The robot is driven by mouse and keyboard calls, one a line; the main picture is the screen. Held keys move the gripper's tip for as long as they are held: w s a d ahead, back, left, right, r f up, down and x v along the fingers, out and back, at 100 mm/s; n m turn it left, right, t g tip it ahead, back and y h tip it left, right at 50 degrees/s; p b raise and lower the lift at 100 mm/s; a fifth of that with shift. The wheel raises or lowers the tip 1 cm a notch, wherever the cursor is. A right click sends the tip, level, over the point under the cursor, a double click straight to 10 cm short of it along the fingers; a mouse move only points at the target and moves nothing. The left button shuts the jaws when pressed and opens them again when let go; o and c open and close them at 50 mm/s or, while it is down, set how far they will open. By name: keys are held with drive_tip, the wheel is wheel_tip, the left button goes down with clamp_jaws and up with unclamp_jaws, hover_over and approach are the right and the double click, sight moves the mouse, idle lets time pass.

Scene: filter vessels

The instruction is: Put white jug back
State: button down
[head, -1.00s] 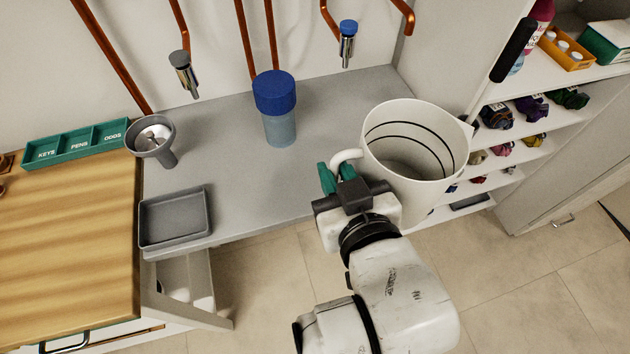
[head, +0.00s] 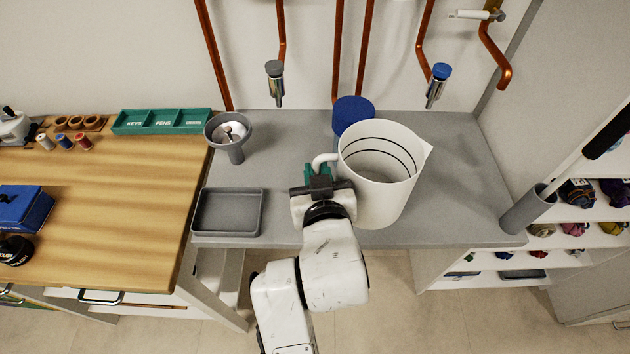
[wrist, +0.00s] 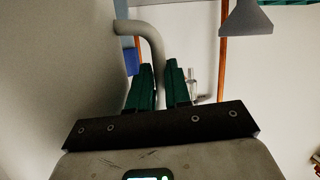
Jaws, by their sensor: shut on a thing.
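The white jug (head: 378,185) is a tall open vessel with two dark lines inside and a spout at the right. My gripper (head: 318,172) is shut on its handle (head: 325,158), at the jug's left side, with green fingers. In the wrist view the green fingers (wrist: 161,85) sit on either side of the handle (wrist: 155,45), and the jug wall (wrist: 65,60) fills the left.
A blue-lidded vessel (head: 352,112) stands behind the jug, partly hidden. A grey funnel holder (head: 235,150) and grey tray (head: 198,212) are at the left of the grey counter (head: 460,190). Two taps (head: 275,88) (head: 436,88) hang above. Shelves and a grey tube (head: 528,208) are at right.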

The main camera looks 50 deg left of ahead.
drive_tip(key=shift+w+a+f, duration=0.15)
drive_tip(key=shift+a+f, duration=0.3)
drive_tip(key=shift+f, duration=0.05)
drive_tip(key=shift+a+f, duration=0.2)
drive_tip(key=shift+f, duration=1.75)
drive_tip(key=c, duration=1.1)
unclamp_jaws()
drive_tip(key=shift+o, duration=0.2)
drive_tip(key=shift+d+r, duration=0.2)
drive_tip(key=shift+d, duration=0.1)
drive_tip(key=v, duration=1.1)
drive_tip(key=shift+s, duration=0.25)
